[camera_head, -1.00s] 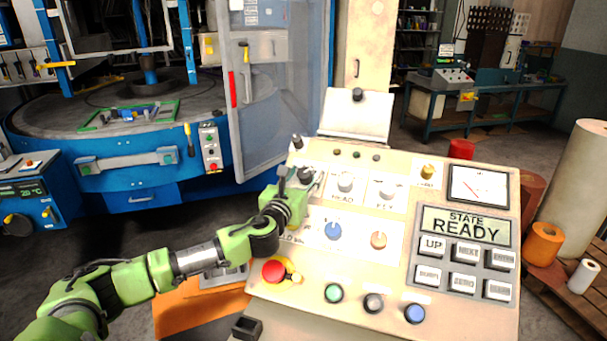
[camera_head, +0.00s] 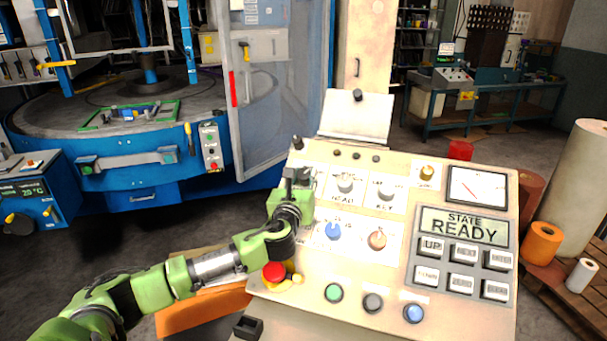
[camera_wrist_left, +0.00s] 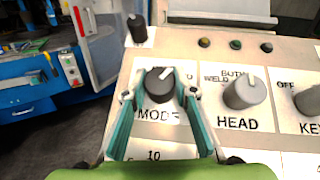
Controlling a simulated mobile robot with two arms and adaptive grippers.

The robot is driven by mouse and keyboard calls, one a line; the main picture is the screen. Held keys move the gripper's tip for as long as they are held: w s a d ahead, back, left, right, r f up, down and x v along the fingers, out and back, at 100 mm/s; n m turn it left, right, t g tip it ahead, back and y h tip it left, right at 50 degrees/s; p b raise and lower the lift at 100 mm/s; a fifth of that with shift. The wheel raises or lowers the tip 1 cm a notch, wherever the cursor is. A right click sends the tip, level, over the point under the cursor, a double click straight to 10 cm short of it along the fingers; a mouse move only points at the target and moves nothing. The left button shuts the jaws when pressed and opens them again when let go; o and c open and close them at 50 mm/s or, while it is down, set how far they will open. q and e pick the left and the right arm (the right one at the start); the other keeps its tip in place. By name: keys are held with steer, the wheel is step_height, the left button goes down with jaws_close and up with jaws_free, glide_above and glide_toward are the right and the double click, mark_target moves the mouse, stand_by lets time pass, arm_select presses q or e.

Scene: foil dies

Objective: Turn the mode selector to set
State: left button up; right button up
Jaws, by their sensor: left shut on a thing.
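The mode selector is a dark round knob (camera_wrist_left: 160,85) with a pale pointer line, on a white plate lettered MODE. In the left wrist view its pointer is tilted up and to the right; the position labels around it are mostly hidden. My left gripper (camera_wrist_left: 160,92) has a finger on each side of the knob and is shut on it. In the head view my left gripper (camera_head: 297,180) covers the knob at the panel's upper left. My right gripper is in neither view.
The HEAD knob (camera_wrist_left: 243,93) sits close to the right of my fingers. A small dark lever (camera_wrist_left: 137,28) stands up behind the knob. A red button (camera_head: 273,271) lies below, close to my left arm. The display (camera_head: 464,226) reads STATE READY.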

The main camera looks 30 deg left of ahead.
arm_select(q)
steer(key=n+g+y+p, duration=0.1)
steer(key=n+g+y, duration=0.1)
steer(key=n, duration=0.1)
steer(key=n+g+y+p, duration=0.2)
steer(key=n, duration=0.2)
steer(key=shift+w+d+r+g+y, duration=0.1)
steer(key=shift+d+g+y, duration=0.1)
steer(key=shift+g+y, duration=0.15)
steer(key=n+g+y, duration=0.1)
steer(key=n+g, duration=0.1)
steer(key=n, duration=0.1)
steer(key=n+g+y+p, duration=0.1)
steer(key=n+g, duration=0.1)
steer(key=shift+w+n, duration=0.1)
steer(key=shift+n, duration=0.3)
steer(key=n+g, duration=0.2)
steer(key=g, duration=0.1)
steer(key=shift+n, duration=0.4)
steer(key=shift+n+g+h, duration=0.55)
steer(key=shift+n+g, duration=0.9)
steer(key=shift+n, duration=0.25)
steer(key=shift+g+b, duration=0.3)
steer(key=shift+b, duration=0.05)
steer(key=o, duration=1.1)
steer(key=shift+a, duration=0.15)
